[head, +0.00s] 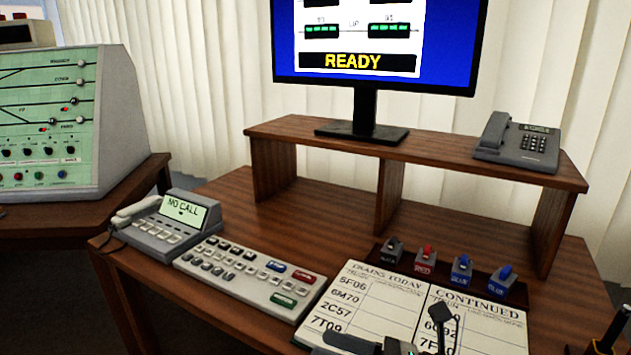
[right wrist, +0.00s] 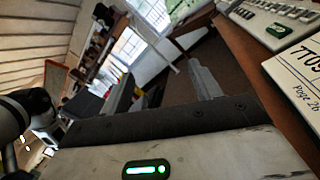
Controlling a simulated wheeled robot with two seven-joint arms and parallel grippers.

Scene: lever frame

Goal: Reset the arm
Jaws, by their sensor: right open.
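No lever or lever frame shows in either view. My right gripper (head: 385,324) is at the bottom edge of the head view, over the lower part of the open book on the desk. In the right wrist view its two grey fingers (right wrist: 162,72) stand apart with nothing between them. They point out over the floor past the desk edge. My left gripper is in neither view.
The wooden desk (head: 300,203) holds a keyboard (head: 247,273), a phone unit (head: 170,222) reading NO CALL, an open book (head: 385,300) and several coloured switches (head: 461,270). A shelf (head: 440,155) carries a monitor (head: 375,40) reading READY and a grey phone (head: 518,142). A green panel (head: 55,120) stands left.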

